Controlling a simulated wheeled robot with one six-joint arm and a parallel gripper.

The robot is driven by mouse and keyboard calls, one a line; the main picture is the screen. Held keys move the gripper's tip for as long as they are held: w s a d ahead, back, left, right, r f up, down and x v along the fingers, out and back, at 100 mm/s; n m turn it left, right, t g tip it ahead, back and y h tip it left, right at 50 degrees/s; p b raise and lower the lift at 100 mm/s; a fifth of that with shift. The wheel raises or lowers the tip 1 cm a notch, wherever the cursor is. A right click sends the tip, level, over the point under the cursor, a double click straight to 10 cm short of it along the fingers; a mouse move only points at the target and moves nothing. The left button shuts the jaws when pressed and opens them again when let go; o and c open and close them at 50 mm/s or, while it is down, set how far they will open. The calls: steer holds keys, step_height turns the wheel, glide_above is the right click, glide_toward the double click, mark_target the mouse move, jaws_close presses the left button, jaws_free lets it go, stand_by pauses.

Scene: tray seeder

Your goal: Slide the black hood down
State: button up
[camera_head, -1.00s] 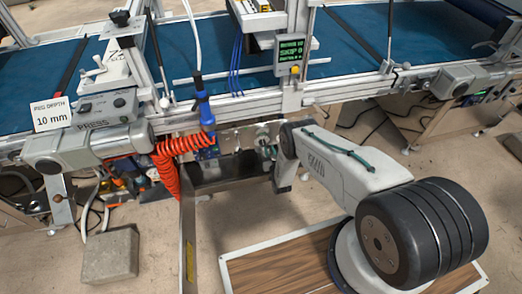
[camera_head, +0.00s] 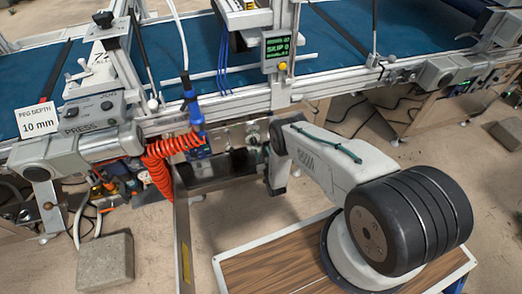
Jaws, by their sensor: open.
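I cannot make out the black hood for certain. A dark piece (camera_head: 238,40) shows partly behind the metal upright, beside the small display, but I cannot tell whether it is the hood. My arm reaches from the lower right toward the front rail of the seeder. Its far end drops below the rail, near the metal plate under the conveyor. My gripper is hidden there, behind my own arm and in the dark space. I see no contact between it and anything.
The blue conveyor belt (camera_head: 345,48) runs across the back behind an aluminium rail. A green-lettered display (camera_head: 277,47) hangs on the upright. A coiled orange hose (camera_head: 160,165) and a blue connector (camera_head: 195,115) hang left of my arm. A concrete block (camera_head: 105,262) lies on the floor.

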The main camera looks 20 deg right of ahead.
steer(key=s, duration=0.5)
steer(key=shift+a, duration=0.2)
steer(key=shift+r+n, duration=0.2)
steer(key=shift+n, duration=0.1)
steer(key=c, duration=0.7)
steer(key=s+r+n+g+y, duration=0.1)
steer(key=r+n, duration=0.1)
steer(key=n, duration=0.1)
steer(key=r+n+y, duration=0.2)
steer(key=r, duration=0.1)
steer(key=s+r+n+g+y, duration=0.1)
steer(key=r+n, duration=0.1)
steer(key=n, duration=0.1)
steer(key=shift+s+r+n+g+y, duration=0.3)
steer(key=shift+r, duration=0.05)
jaws_close()
glide_above(260, 146)
steer(key=s+a, duration=0.3)
steer(key=s, duration=0.1)
steer(key=f, duration=0.3)
steer(key=w+d, duration=0.1)
steer(key=f, duration=0.1)
steer(key=shift+w+d+f, duration=0.25)
steer(key=shift+d+f, duration=0.1)
steer(key=shift+d, duration=0.05)
steer(key=shift+w+d+f, duration=0.1)
steer(key=shift+d+f, duration=0.1)
steer(key=shift+f, duration=0.25)
